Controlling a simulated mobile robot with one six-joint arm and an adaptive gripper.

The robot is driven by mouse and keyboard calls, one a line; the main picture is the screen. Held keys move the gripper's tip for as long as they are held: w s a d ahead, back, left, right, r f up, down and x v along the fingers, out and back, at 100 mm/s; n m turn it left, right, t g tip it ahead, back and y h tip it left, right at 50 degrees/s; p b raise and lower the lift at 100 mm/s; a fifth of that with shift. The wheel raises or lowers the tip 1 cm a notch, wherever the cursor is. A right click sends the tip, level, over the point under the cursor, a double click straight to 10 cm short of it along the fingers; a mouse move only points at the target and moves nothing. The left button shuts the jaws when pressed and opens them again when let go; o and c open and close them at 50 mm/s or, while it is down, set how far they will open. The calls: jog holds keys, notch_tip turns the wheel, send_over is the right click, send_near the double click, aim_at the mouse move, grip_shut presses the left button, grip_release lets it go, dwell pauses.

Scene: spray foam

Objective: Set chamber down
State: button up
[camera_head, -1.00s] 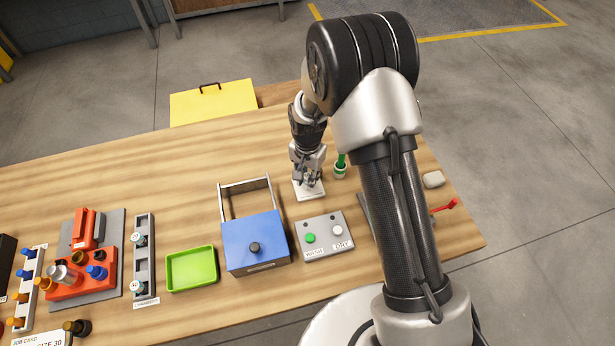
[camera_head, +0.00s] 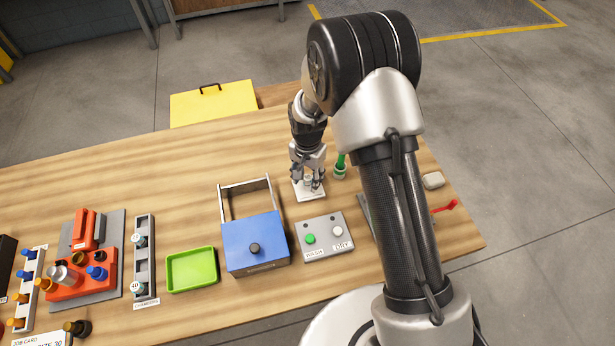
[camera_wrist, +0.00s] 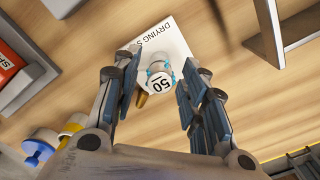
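The chamber, a small white-topped cylinder marked 50 with teal clips (camera_wrist: 160,82), stands on the white drying station plate (camera_wrist: 172,38), with a brass-coloured part at its side. In the head view the chamber (camera_head: 308,180) is small and partly hidden by my fingers, and the white plate (camera_head: 311,195) lies under it. My gripper (camera_wrist: 160,75) points down over the chamber with its fingers spread on both sides of it. A gap shows on the left; the right finger is close, and I cannot tell if it touches.
A blue box with a metal frame (camera_head: 254,241) is left of the plate. A wash/dry button panel (camera_head: 325,237) lies in front. A green-handled tool in a cup (camera_head: 340,166) stands close on the right. A green tray (camera_head: 191,270) and chamber rack (camera_head: 145,255) are further left.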

notch_tip(320, 180, up, 12)
jog(key=p, duration=0.2)
jog(key=shift+f, duration=0.2)
notch_tip(320, 180, up, 11)
jog(key=n+t, duration=0.1)
send_over(308, 177)
jog(key=s+d, duration=0.3)
jog(key=d, duration=0.1)
jog(key=s+d+r+n+t, duration=0.1)
jog(key=s+d+r, duration=0.3)
jog(key=s+r, duration=0.25)
jog(key=s+d+r+n+t, duration=0.1)
jog(key=s+d+r+n, duration=0.1)
jog(key=s, duration=0.6)
jog(key=s+d+r+n+t, duration=0.1)
jog(key=s+d+r, duration=0.3)
jog(key=s, duration=0.4)
jog(key=shift+s+d+r+n+t, duration=0.2)
jog(key=shift+r+n+t, duration=0.1)
jog(key=shift+r+n, duration=0.1)
notch_tip(308, 177, down, 6)
jog(key=b, duration=0.5)
jog(key=shift+r+b, duration=0.1)
jog(key=shift+b, duration=0.25)
